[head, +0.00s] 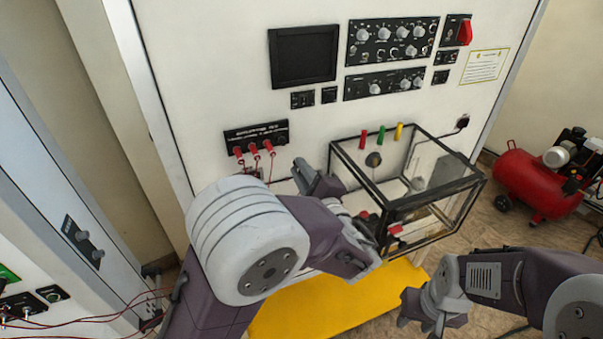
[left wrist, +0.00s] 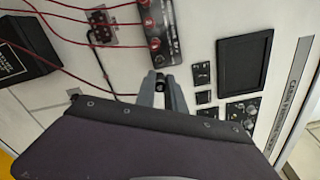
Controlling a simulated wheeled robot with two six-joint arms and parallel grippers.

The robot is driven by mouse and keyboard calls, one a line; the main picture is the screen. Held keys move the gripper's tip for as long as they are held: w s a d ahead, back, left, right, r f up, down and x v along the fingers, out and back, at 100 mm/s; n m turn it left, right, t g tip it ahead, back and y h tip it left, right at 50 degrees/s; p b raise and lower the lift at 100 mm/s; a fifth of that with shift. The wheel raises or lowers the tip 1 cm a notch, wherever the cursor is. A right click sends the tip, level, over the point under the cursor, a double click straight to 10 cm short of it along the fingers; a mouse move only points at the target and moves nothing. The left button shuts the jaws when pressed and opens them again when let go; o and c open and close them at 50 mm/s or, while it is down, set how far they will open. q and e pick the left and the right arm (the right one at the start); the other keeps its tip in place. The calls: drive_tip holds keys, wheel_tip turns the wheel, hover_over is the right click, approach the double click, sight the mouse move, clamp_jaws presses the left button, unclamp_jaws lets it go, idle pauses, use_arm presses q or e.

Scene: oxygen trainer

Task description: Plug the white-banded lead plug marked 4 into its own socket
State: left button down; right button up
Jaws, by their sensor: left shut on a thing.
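My left gripper (head: 308,172) is close to the white panel, right of the black socket strip (head: 256,134). In the left wrist view its fingers (left wrist: 161,84) are shut on a small dark plug (left wrist: 160,77), with a thin red lead running towards them. Its white band and number cannot be read. The plug is just beyond the end of the socket strip (left wrist: 171,44) in that view; whether it touches anything cannot be told. Three red plugs (head: 253,148) sit in the strip with leads hanging down. My right gripper (head: 428,316) is low at the right, away from the panel; its jaw opening is unclear.
A black-framed clear box (head: 462,188) with red, green and yellow pieces on top stands right of my left gripper. A dark screen (head: 303,56) and knob panels (head: 392,41) are above. A red compressor (head: 540,188) stands on the floor at the right.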

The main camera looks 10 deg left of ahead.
use_arm(q)
drive_tip(key=shift+s+f+n+b, duration=0.1)
drive_tip(key=shift+f+n+b, duration=0.35)
drive_tip(key=shift+b, duration=0.65)
drive_tip(key=shift+a+r+n+b, duration=0.15)
drive_tip(key=shift+r+n+b, duration=0.1)
drive_tip(key=shift+b, duration=0.05)
drive_tip(key=shift+b+x, duration=0.45)
drive_tip(key=shift+x, duration=2.55)
drive_tip(key=shift+r, duration=0.15)
drive_tip(key=shift+b, duration=0.55)
drive_tip(key=shift+b, duration=0.5)
